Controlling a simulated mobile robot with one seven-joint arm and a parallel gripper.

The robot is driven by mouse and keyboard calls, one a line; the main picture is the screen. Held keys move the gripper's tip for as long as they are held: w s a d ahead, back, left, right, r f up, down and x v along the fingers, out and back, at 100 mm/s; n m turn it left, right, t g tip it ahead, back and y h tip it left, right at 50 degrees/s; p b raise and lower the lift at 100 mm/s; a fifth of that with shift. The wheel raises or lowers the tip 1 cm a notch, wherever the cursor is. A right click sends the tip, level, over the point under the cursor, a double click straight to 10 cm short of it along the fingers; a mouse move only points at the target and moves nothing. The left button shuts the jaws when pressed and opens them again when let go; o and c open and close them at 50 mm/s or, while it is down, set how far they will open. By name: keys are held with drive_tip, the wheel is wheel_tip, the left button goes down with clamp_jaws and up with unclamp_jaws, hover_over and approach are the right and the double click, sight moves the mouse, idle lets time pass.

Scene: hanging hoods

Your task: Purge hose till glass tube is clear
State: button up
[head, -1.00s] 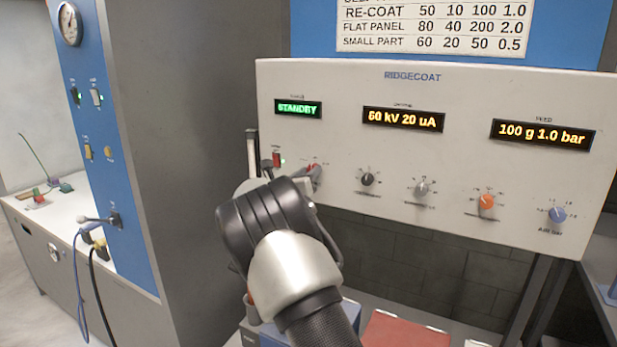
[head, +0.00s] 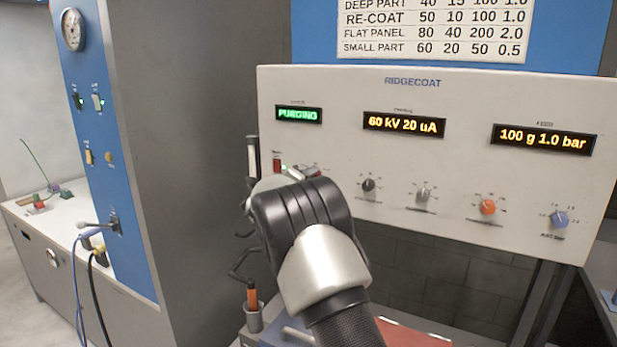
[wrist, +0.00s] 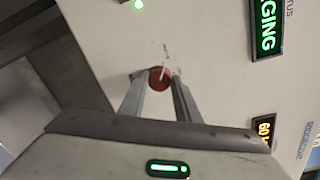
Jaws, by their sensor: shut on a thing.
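My gripper (wrist: 161,88) is shut on a round red knob (wrist: 159,75) with a pale pointer line, on the pale control panel (head: 480,88). In the head view my wrist covers most of the knob and the fingertips. The status display (head: 299,115) reads PURGING in green; part of it also shows in the wrist view (wrist: 266,27). A pale upright tube (head: 252,157) with a dark lower end stands at the panel's left edge; it looks like the glass tube. Whether powder is inside is too small to tell. I cannot make out the purge hose.
Dark, grey, orange and blue knobs line the panel to the right. Below, an orange-handled item (head: 252,299) stands in a grey cup. A blue cabinet side (head: 90,135) rises at the left.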

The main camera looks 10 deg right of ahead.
drive_tip(key=shift+n, duration=0.6)
drive_tip(key=o, duration=1)
drive_tip(key=shift+o, duration=0.2)
drive_tip(key=f+b+v, duration=0.1)
drive_tip(key=b+v, duration=0.1)
drive_tip(key=v, duration=1.5)
drive_tip(key=shift+s+r, duration=0.2)
drive_tip(key=shift+r, duration=0.3)
drive_tip(key=shift+a, duration=0.1)
